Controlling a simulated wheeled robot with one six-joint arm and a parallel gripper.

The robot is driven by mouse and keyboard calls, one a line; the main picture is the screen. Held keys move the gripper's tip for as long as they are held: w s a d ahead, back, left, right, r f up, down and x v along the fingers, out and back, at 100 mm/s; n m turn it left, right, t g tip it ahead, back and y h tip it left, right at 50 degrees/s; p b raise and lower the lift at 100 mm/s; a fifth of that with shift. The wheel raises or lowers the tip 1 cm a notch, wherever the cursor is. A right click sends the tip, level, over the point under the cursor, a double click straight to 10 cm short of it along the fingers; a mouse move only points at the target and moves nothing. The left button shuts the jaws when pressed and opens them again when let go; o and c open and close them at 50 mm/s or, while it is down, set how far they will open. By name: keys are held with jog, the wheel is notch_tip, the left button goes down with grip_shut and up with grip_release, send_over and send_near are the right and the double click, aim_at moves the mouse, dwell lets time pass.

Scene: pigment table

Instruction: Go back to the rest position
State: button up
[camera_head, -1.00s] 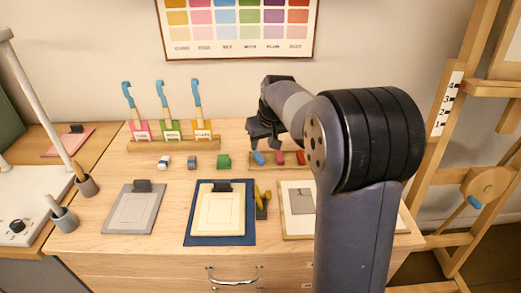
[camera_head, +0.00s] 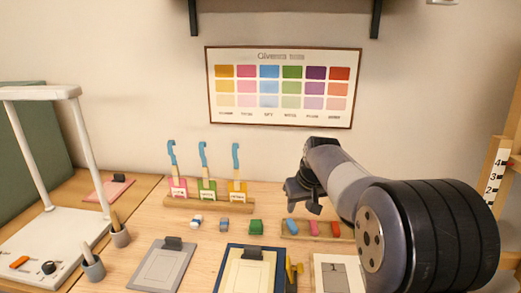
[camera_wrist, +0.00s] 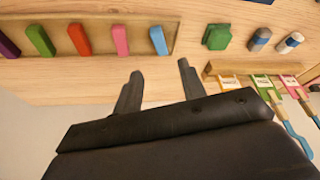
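My gripper (camera_head: 304,208) is open and empty, held above the table's back part, near a tray of coloured sticks. In the wrist view my gripper (camera_wrist: 160,69) shows two dark fingers well apart, with nothing between them. The wooden tray (camera_wrist: 90,18) holds a blue stick (camera_wrist: 158,40), a pink one (camera_wrist: 120,40), a red one (camera_wrist: 79,40) and more. The blue stick (camera_head: 292,226) lies just below the gripper in the head view. My arm hides the tray's right part there.
A rack (camera_head: 210,205) with three blue-handled tools stands left of the gripper. A green block (camera_head: 256,227) and two small tubes lie before it. Clipboards (camera_head: 163,266) lie in front. A white stand (camera_head: 40,235) is at the left, an easel (camera_head: 497,180) at the right.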

aim_at(292, 224)
jog(key=x, duration=1)
jog(key=shift+s+f, duration=0.1)
jog(key=shift+f, duration=0.15)
notch_tip(292, 224, up, 3)
jog(key=shift+f, duration=0.1)
jog(key=shift+r, duration=0.75)
